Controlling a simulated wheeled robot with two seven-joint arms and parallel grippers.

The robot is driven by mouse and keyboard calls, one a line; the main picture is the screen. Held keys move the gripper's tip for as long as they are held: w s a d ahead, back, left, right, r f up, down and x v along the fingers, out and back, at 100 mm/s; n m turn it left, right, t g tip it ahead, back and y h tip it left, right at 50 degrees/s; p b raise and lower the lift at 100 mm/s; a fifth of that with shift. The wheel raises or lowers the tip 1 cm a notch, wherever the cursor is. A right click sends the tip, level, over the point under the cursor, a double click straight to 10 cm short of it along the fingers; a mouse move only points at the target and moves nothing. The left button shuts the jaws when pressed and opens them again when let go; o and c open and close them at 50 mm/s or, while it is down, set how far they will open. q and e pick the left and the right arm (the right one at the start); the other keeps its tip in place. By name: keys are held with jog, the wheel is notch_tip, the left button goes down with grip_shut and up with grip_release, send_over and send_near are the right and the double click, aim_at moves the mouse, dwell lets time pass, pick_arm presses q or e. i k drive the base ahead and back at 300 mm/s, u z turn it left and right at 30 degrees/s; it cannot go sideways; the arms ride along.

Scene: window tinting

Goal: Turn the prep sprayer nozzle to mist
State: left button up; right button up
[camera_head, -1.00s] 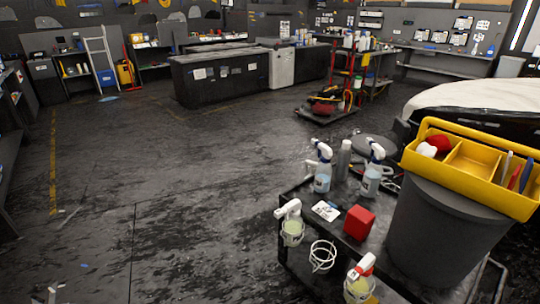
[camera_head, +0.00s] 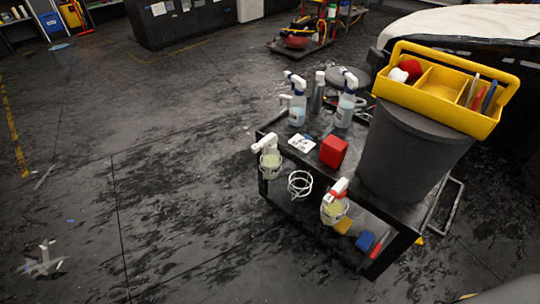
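Several spray bottles are on a dark cart (camera_head: 262,133). Two with clear bluish bodies and blue-and-white heads stand upright on its top, a left one (camera_head: 297,108) and a right one (camera_head: 346,103). A white-headed bottle with pale yellow-green liquid (camera_head: 270,160) hangs at the left side in a wire ring. A red-and-white-headed bottle (camera_head: 335,206) with similar liquid hangs at the front side. An empty wire ring (camera_head: 300,184) is between them. I cannot tell which is the prep sprayer; nozzle settings are too small to read. Neither gripper is identifiable in view.
A dark grey bin (camera_head: 415,150) stands on the cart's right, with a yellow tool tray (camera_head: 440,88) on top. A red block (camera_head: 334,151) and white card (camera_head: 302,143) lie on the cart top. An unclear pale shape (camera_head: 42,262) shows lower left. Floor left of the cart is open.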

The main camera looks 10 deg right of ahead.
aim_at(255, 147)
jog(key=z, duration=0.05)
jog(key=k, duration=0.6)
jog(key=z, duration=0.4)
jog(key=i, duration=1.45)
jog(key=z, duration=0.05)
